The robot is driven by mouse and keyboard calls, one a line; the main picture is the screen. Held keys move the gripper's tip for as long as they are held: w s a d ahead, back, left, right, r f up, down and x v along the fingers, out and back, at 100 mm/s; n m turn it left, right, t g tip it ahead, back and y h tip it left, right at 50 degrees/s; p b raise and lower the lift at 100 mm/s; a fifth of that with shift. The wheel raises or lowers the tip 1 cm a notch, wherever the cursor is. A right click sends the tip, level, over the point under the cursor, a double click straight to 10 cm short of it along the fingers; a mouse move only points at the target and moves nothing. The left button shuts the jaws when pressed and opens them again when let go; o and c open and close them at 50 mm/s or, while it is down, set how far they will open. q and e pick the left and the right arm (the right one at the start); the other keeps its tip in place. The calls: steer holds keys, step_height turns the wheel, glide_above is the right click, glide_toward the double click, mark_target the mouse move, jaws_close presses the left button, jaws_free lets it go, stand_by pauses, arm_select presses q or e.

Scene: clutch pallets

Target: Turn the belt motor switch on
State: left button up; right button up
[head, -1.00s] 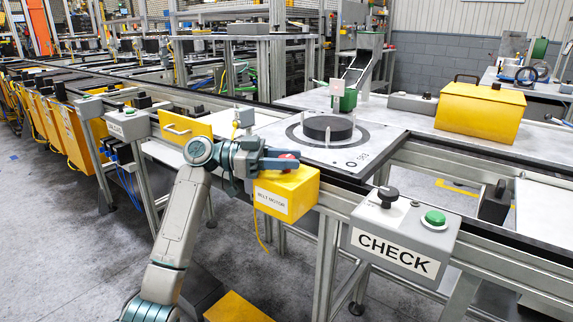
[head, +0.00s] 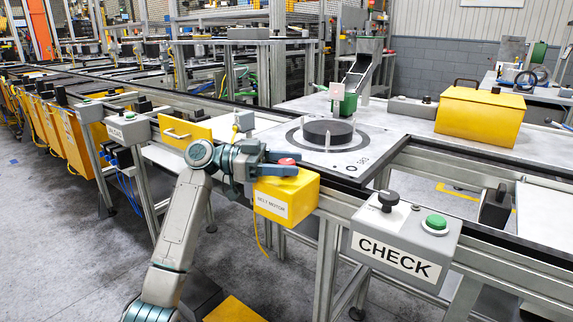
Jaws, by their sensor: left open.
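The yellow belt motor box (head: 289,199) is mounted on the front rail of the conveyor, with a white "BELT MOTOR" label (head: 271,205) on its front. A red knob or button (head: 287,162) shows on its top. My left gripper (head: 285,164) is open above the box, its two blue-grey fingers pointing right. The red part shows between the fingers, partly hidden by them. I cannot tell whether the fingers touch it or which way the switch is set. My right gripper is out of view.
A grey "CHECK" box (head: 403,238) with a black knob and green button sits right on the front rail. A pallet (head: 345,164) with a dark disc (head: 328,132) lies behind the motor box. A yellow case (head: 480,113) stands farther back.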

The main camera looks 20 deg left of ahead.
mark_target(287, 163)
arm_select(q)
step_height(287, 163, up, 3)
steer(key=shift+r, duration=0.1)
steer(key=shift+s+d+r, duration=0.1)
steer(key=shift+s+d, duration=0.05)
steer(key=shift+s, duration=0.35)
steer(key=s+d, duration=0.2)
steer(key=s, duration=0.5)
steer(key=s+d+r, duration=0.1)
steer(key=s+d, duration=0.1)
steer(key=s, duration=0.5)
steer(key=shift+s+r, duration=0.2)
steer(key=shift+r, duration=0.05)
steer(key=shift+f, duration=0.1)
